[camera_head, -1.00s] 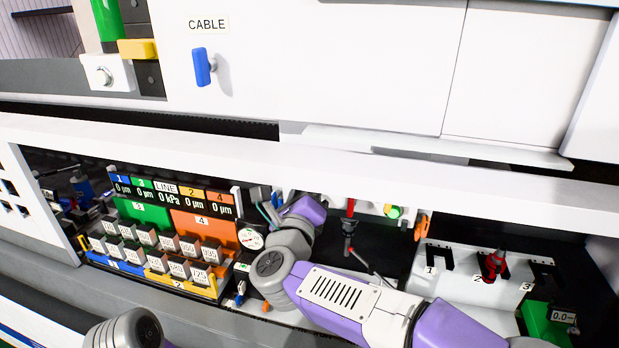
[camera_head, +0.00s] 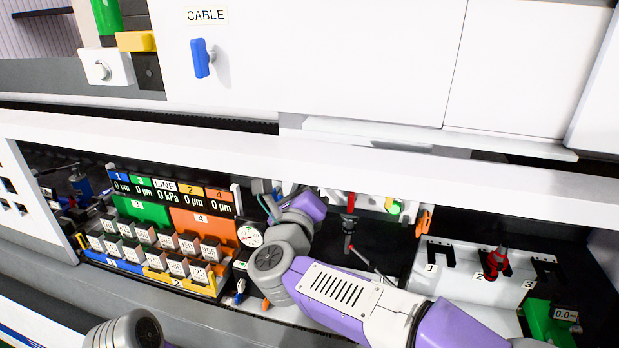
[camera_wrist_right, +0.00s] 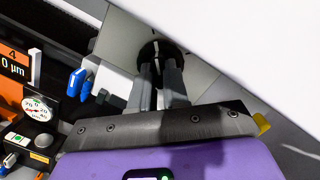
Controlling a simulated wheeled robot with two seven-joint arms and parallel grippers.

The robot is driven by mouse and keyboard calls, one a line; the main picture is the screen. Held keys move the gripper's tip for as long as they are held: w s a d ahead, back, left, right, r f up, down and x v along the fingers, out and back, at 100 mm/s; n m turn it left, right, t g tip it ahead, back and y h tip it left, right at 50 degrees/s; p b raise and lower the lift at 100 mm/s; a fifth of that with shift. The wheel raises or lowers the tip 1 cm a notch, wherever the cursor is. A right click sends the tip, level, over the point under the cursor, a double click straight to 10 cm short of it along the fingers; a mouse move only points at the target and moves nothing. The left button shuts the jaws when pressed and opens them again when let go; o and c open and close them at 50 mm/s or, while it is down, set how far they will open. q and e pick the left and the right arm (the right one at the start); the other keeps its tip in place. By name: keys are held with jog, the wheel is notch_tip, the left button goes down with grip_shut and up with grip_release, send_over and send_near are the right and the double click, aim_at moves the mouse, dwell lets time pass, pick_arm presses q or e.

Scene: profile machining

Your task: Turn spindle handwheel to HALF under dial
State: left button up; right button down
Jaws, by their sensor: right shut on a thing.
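A dark round knob or wheel (camera_wrist_right: 158,47), which I take to be the spindle handwheel, sits at the top of the right wrist view. My right gripper (camera_wrist_right: 159,72) has its two grey fingers shut on it. The fingers cover its near part, and no HALF mark can be read. A round white dial (camera_head: 250,235) stands left of my right wrist in the head view. It also shows in the right wrist view (camera_wrist_right: 38,107), with a red needle. In the head view my right wrist hides the grip. My left gripper is out of view.
A white machine beam (camera_head: 400,165) runs just above my right arm. Several labelled blocks (camera_head: 160,245) stand on a rack to the left. A white numbered holder (camera_head: 450,270) and a green block (camera_head: 545,322) are at the right. A blue lever (camera_wrist_right: 76,82) is near the gripper.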

jog(key=shift+a+f+m+h+b, duration=0.1)
jog(key=shift+m+h+b, duration=0.4)
jog(key=shift+m+b, duration=2.1)
jog(key=shift+n+b, duration=0.4)
jog(key=m+h+b, duration=0.1)
jog(key=m+b, duration=0.4)
jog(key=shift+b, duration=0.3)
